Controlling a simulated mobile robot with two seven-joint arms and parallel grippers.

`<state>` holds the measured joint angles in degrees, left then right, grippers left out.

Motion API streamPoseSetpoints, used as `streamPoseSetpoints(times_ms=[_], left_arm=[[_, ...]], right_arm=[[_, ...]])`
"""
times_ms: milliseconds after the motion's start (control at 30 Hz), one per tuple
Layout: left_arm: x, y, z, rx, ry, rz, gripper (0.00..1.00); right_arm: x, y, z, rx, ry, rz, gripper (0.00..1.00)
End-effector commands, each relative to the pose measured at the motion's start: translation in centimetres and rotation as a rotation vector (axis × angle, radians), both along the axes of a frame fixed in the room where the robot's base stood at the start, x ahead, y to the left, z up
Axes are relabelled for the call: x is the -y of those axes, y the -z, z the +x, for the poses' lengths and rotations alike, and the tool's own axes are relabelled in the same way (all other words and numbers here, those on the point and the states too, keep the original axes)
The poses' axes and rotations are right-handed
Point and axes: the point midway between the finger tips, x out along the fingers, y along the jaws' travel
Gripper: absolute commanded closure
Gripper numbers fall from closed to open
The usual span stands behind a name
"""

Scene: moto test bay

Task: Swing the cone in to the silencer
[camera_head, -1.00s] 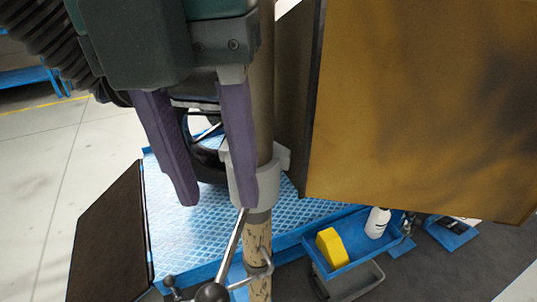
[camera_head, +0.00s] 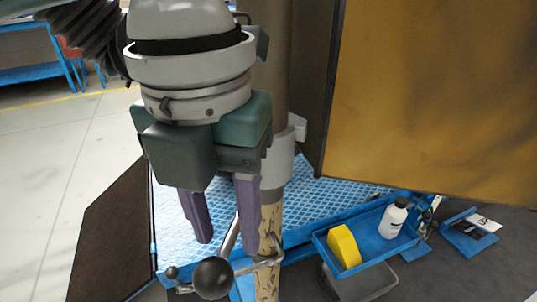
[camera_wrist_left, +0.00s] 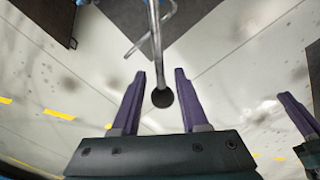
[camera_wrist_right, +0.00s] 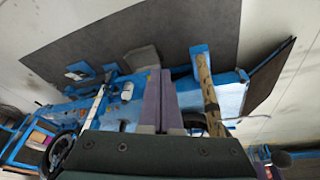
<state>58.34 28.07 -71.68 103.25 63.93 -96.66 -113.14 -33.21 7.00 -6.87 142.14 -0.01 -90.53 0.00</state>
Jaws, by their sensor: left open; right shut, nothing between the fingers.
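My left gripper (camera_head: 224,246) is open, with purple fingers pointing down beside the post in the head view. Just below its tips is a black ball knob (camera_head: 212,278) on a metal rod. In the left wrist view the ball (camera_wrist_left: 162,98) shows between the open fingers (camera_wrist_left: 160,74), with the rod running away beyond them; I cannot tell whether they touch it. My right gripper (camera_wrist_right: 161,76) is shut and empty in its wrist view, and is outside the head view. I cannot make out the cone or the silencer clearly in any view.
A post with a mottled tan lower part (camera_head: 268,220) stands close beside my left gripper. A large brown-gold panel (camera_head: 430,100) fills the right. A dark panel (camera_head: 105,235) stands left of the blue tread-plate platform (camera_head: 325,200). A blue tray (camera_head: 372,248) holds a yellow block and white bottle.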

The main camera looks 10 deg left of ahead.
Motion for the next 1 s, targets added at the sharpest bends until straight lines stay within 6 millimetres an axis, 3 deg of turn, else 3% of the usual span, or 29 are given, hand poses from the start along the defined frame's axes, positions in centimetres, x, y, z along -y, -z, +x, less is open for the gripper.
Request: streamPoseSetpoints(times_ms=[200,567,1000], left_arm=[[0.01,0.00,0.00,0.000,0.000,0.000,0.58],[0.01,-0.02,-0.01,0.000,0.000,0.000,0.99],[-0.01,-0.03,0.00,0.000,0.000,0.000,1.00]], right_arm=[[0.00,-0.01,-0.01,-0.001,0.000,0.000,1.00],[0.00,0.01,-0.03,-0.001,0.000,0.000,1.00],[-0.01,0.02,-0.05,-0.002,0.000,0.001,1.00]])
